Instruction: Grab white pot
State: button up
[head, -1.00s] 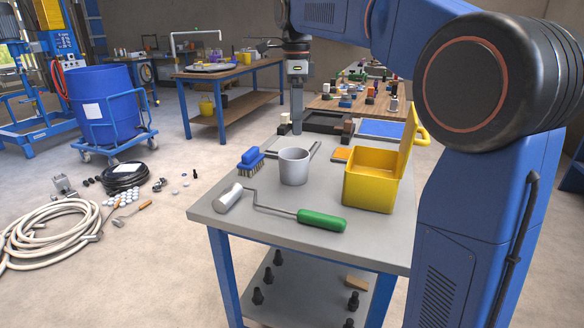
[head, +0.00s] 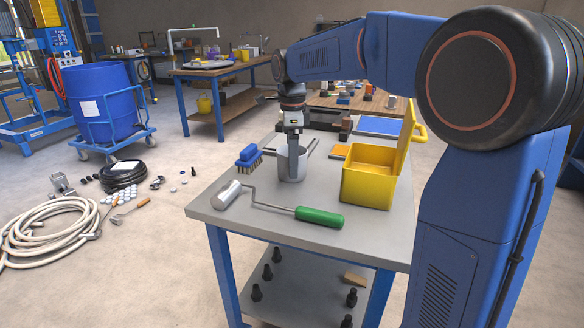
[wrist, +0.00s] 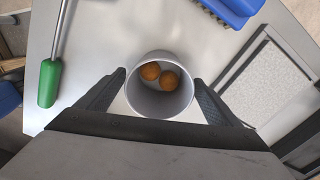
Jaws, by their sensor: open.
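The white pot (head: 284,168), a light grey-white cup shape, stands upright on the grey workbench (head: 250,215). In the wrist view the pot (wrist: 152,103) is seen from above, with two orange-brown balls (wrist: 167,81) inside. My gripper (head: 295,172) points down at the pot, and a finger hides part of its front. In the wrist view my gripper (wrist: 159,80) is open, with one finger on the left and one on the right of the pot. I cannot tell whether the fingers touch it.
A yellow open box (head: 367,188) stands right of the pot. A blue brush (head: 249,156) lies to its left. A roller with a green handle (head: 319,216) lies in front. A dark tray (head: 325,121) and a blue panel (head: 378,125) are behind.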

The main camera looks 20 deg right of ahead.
jog(key=shift+f, duration=1.35)
jog(key=shift+c, duration=0.2)
jog(key=c, duration=1.1)
